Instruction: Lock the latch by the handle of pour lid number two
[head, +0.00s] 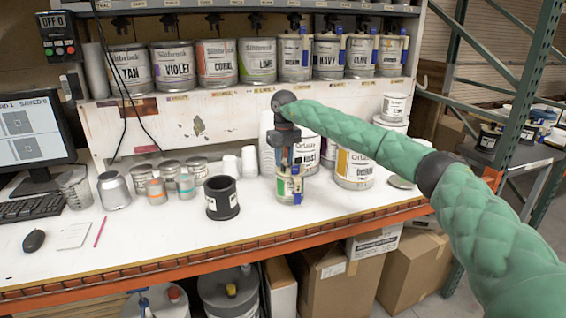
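My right gripper (290,168) comes down from above over a small can (289,188) on the white counter. The can shows a green and yellow label and blue upright parts at its side. The gripper hides the can's top, so I cannot see its lid or latch clearly, nor whether the fingers touch or grip it. On the shelf, cans labelled NAVY (328,60) and others at the right end have blue upright parts and yellow bits on top, which look like pour lids. I see no number on any lid. My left gripper is not in view.
A black can (221,198) stands to the left of the gripper. White cans (355,170) stand behind and to its right. Small jars (187,185) and a keyboard (33,208) are further left. The counter's front strip is mostly clear.

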